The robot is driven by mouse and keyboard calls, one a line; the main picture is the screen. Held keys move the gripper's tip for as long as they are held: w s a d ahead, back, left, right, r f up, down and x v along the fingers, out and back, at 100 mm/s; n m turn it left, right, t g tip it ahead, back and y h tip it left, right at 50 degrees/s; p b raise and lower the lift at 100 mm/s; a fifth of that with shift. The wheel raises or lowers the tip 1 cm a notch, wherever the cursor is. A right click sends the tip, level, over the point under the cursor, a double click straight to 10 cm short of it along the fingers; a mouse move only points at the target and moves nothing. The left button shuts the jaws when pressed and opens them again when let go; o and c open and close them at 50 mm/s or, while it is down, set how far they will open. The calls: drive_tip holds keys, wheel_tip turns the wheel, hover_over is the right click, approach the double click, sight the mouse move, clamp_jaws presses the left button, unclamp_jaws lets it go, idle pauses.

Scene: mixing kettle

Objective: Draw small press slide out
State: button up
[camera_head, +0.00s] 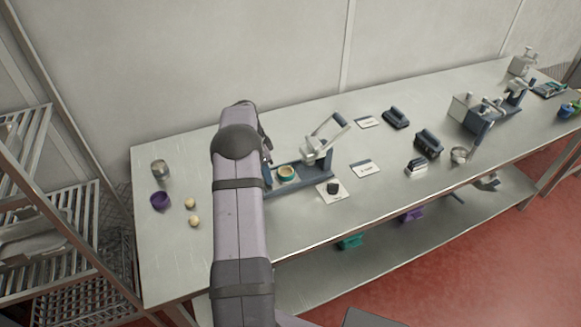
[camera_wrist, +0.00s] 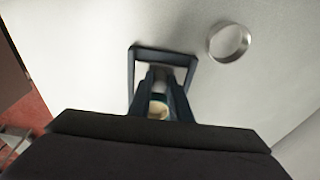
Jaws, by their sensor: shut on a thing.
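The small press (camera_head: 318,152) stands on the steel table, its pale lever arm raised to the upper right. Its dark blue slide (camera_head: 287,184) sticks out to the left of the press body and carries a teal cup with a tan ring (camera_head: 287,172). My gripper is mostly hidden behind my arm in the head view, at the slide's left end. In the wrist view my gripper (camera_wrist: 160,84) is shut at a dark blue frame (camera_wrist: 163,51), which looks like the slide's handle. The exact contact is blurred.
A steel cup (camera_head: 160,169), a purple cup (camera_head: 160,201) and two pale balls (camera_head: 191,203) are left of my arm. A metal ring (camera_wrist: 229,42) shows in the wrist view.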

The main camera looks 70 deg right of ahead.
drive_tip(key=shift+w+a, duration=0.5)
drive_tip(key=o, duration=0.8)
drive_tip(key=shift+r+p, duration=2.1)
drive_tip(key=shift+r, duration=1.4)
drive_tip(key=shift+d, duration=0.1)
wheel_tip(320, 180, up, 7)
drive_tip(key=p, duration=0.4)
drive_tip(key=shift+p, duration=0.3)
